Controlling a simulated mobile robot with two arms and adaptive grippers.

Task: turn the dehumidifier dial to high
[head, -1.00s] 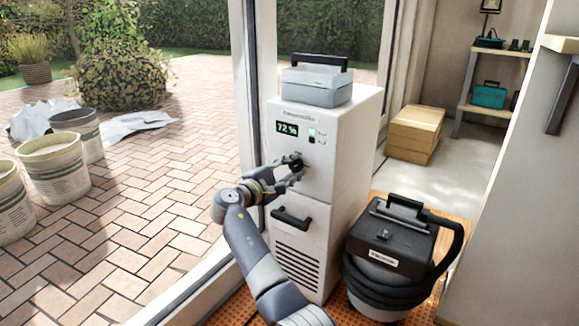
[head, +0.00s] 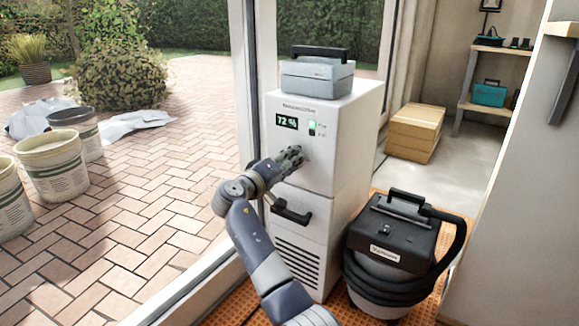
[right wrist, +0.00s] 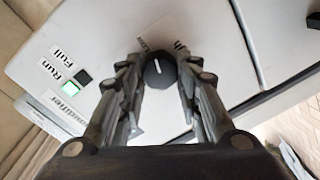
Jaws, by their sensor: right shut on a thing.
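The dehumidifier (head: 345,150) is a tall white cabinet with a display (head: 287,121) reading 72 % and a green light. My right gripper (head: 298,155) reaches its front panel from the left, and its fingers hide the dial in the head view. In the right wrist view the dial (right wrist: 158,71) is a round dark knob with a white pointer line. It sits between the two fingertips of my right gripper (right wrist: 158,74), which is shut on it. My left gripper is not in view.
A grey case (head: 317,82) with a black handle sits on top of the dehumidifier. A black handle (head: 291,211) juts from its front below the gripper. A black-topped vacuum (head: 400,240) stands close on the right. Buckets (head: 52,168) stand on the paving at left.

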